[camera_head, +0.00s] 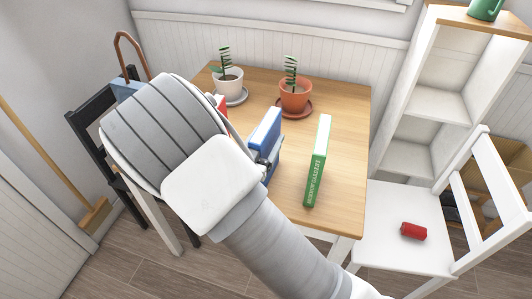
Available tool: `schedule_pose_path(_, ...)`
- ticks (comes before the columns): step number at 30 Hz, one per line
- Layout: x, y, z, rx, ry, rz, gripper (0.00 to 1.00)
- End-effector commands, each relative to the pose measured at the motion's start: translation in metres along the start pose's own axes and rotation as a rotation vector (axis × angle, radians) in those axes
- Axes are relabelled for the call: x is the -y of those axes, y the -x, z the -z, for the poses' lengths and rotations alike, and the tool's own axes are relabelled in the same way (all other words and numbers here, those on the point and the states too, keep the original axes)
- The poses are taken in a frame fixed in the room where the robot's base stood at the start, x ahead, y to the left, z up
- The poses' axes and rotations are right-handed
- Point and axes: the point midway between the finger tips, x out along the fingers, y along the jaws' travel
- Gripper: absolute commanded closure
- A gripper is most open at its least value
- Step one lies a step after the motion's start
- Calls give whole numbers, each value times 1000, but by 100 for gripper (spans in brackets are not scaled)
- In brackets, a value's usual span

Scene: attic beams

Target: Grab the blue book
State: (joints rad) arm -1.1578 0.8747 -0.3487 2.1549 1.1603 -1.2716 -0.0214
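The blue book (272,148) stands upright on the wooden table (345,130), its pale page edge facing up. My large white and grey arm covers its left and lower parts. My gripper (263,163) shows only as a small dark piece at the book's near lower side, beside the arm's white wrist. The fingers are mostly hidden, so I cannot tell whether they touch the book or are open or shut.
A green book (316,165) stands upright to the right. Two potted plants, in a white pot (229,84) and a terracotta pot (295,97), stand behind. A red object (221,103) is partly hidden by my arm.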

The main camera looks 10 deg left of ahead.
Motion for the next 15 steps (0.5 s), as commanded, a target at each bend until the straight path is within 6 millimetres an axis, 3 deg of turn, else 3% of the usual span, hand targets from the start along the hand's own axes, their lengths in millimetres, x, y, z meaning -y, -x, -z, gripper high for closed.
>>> schedule_pose_path(3,0,0,0,0,0,0,29)
schedule_pose_path(15,0,1,0,0,0,0,100)
